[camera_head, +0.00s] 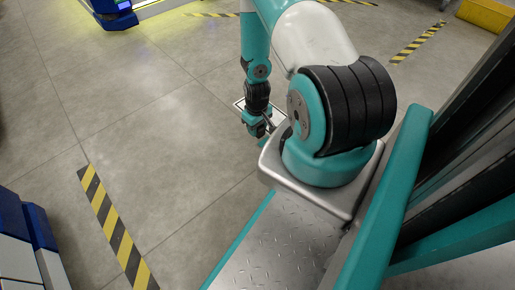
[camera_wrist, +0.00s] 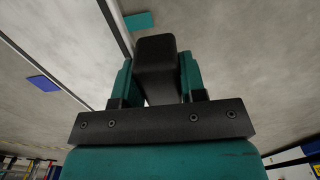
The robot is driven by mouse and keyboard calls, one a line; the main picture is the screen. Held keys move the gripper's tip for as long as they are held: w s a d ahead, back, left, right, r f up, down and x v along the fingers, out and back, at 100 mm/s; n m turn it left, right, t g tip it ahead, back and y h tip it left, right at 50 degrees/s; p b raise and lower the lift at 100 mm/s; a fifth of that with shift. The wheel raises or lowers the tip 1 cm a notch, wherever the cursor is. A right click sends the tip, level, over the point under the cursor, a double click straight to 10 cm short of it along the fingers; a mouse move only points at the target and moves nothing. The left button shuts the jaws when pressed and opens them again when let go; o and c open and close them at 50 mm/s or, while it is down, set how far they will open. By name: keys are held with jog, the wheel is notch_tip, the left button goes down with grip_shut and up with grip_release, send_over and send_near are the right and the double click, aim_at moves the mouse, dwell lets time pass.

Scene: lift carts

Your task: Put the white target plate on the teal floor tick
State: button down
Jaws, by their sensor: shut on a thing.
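My gripper (camera_head: 258,128) hangs low over the floor beside my base in the head view. In the wrist view my gripper (camera_wrist: 155,80) has its teal fingers closed on both sides of a black block (camera_wrist: 155,55), seemingly the plate's grip. The white target plate (camera_head: 239,103) shows only as a thin pale edge behind my gripper in the head view; my arm hides most of it. A thin pale and dark edge (camera_wrist: 115,27) at upper left in the wrist view may be the plate's. The teal floor tick (camera_wrist: 139,20) lies just right of that edge.
A blue floor mark (camera_wrist: 43,83) lies at left in the wrist view. A yellow-black floor stripe (camera_head: 115,225) runs at lower left in the head view. Blue machines stand at lower left (camera_head: 25,235) and top (camera_head: 112,12). The grey floor between is clear.

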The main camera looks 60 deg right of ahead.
notch_tip(320, 180, down, 9)
jog(key=b, duration=0.4)
jog(key=shift+f+b, duration=0.1)
jog(key=shift+b, duration=0.3)
jog(key=c, duration=0.7)
grip_release()
